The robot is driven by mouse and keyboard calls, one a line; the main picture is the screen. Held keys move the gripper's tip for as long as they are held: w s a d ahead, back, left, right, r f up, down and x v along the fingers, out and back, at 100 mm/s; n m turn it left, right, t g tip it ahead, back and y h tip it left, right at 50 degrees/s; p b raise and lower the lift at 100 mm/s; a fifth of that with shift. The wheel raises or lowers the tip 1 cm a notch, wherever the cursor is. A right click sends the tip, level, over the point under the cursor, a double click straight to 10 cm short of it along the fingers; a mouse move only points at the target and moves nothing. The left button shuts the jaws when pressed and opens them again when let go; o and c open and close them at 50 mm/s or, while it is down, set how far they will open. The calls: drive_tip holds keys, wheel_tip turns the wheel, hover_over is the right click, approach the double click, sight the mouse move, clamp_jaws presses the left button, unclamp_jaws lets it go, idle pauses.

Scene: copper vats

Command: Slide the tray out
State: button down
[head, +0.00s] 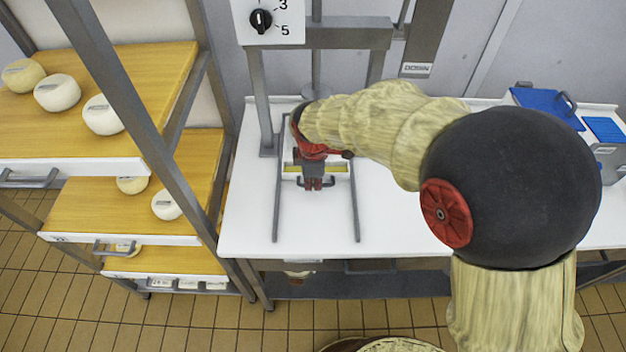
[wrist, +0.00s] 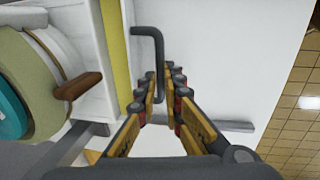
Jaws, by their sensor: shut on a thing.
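The tray (head: 340,176) is a white slab with a yellow strip, lying between two grey rails on the white table under the press. It also shows at left in the wrist view (wrist: 88,40), with a round cream and teal thing bearing a brown peg on or above it. A bent grey handle (wrist: 147,31) stands out from the tray's yellow-edged side. My gripper (head: 313,186) is at the middle of the tray's near side. In the wrist view, its fingers (wrist: 165,80) are shut on the handle. My arm hides part of the tray's back.
Grey rails (head: 356,205) run forward over the table (head: 250,225), whose front is clear. A shelf rack (head: 140,75) with several round cheeses stands at left. A dial panel (head: 270,22) hangs above. Blue-lidded boxes (head: 548,105) stand at right.

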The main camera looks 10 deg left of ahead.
idle(0.8)
drive_tip(key=s+d+p, duration=0.1)
drive_tip(key=s, duration=0.5)
drive_tip(key=s+d+p, duration=0.1)
drive_tip(key=s+d, duration=0.1)
drive_tip(key=s, duration=0.4)
drive_tip(key=s+d+p, duration=0.1)
drive_tip(key=s, duration=0.5)
drive_tip(key=shift+s+d+p, duration=0.2)
drive_tip(key=shift+s+p, duration=0.1)
drive_tip(key=c, duration=2)
unclamp_jaws()
drive_tip(key=shift+o, duration=0.4)
wheel_tip(320, 180, up, 12)
drive_tip(key=s, duration=0.2)
drive_tip(key=shift+d, duration=0.3)
drive_tip(key=shift+f, duration=0.1)
